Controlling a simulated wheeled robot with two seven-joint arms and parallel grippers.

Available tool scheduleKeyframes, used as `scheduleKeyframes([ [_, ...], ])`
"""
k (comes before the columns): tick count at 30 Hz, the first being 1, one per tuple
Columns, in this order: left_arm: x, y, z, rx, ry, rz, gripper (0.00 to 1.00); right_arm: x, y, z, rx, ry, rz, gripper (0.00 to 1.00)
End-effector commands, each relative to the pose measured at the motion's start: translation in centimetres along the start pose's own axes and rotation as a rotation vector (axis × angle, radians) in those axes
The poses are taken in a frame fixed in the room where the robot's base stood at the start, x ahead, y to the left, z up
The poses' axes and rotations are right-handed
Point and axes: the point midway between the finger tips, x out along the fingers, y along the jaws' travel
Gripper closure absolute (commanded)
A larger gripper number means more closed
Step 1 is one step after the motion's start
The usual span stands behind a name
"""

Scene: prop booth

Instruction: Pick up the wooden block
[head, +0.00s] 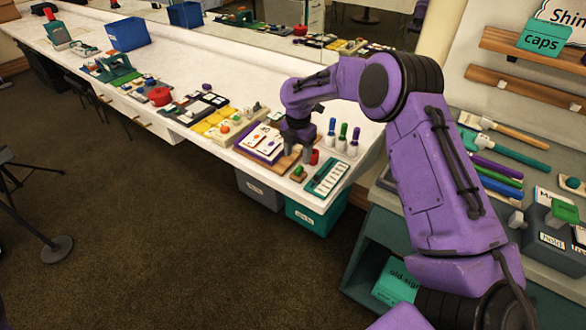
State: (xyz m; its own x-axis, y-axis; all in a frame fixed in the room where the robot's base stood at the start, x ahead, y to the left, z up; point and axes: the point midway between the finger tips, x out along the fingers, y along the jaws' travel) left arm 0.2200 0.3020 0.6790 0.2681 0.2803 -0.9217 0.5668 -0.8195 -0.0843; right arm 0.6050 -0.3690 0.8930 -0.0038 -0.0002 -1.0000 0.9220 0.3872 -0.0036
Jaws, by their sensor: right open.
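My right gripper (296,152) points down over the near right end of the long white counter (215,55). It is open, and its fingers are small and dark here. Below and around the fingertips is a flat brown wooden piece (284,162), partly hidden by the gripper. A small wooden block with a green top (298,174) lies just in front of the gripper, near the counter's front edge. I cannot tell which wooden piece is the task's block, or whether the fingers touch anything. My left gripper is out of view.
A red cup (314,157) stands close right of the gripper, with several colored bottles (342,138) behind. A white-and-green tray (327,178) is right. A purple-edged board (262,143) is left. Bins (312,216) stand below the counter. The floor (150,240) at left is mostly clear.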

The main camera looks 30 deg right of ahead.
Motion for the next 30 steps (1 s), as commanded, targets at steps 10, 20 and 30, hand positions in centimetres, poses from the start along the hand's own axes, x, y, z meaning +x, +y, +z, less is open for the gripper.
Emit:
scheduleKeyframes([
  [10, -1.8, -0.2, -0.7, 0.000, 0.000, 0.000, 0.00, 5.0, -0.2, 0.2, 0.008, 0.000, -0.004, 0.40],
  [20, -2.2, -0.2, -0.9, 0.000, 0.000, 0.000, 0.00, 8.2, 0.1, 0.1, 0.006, 0.000, 0.002, 0.40],
  [30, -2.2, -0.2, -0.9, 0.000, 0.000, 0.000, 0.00, 8.1, 0.2, 0.1, 0.005, -0.001, 0.002, 0.88],
])
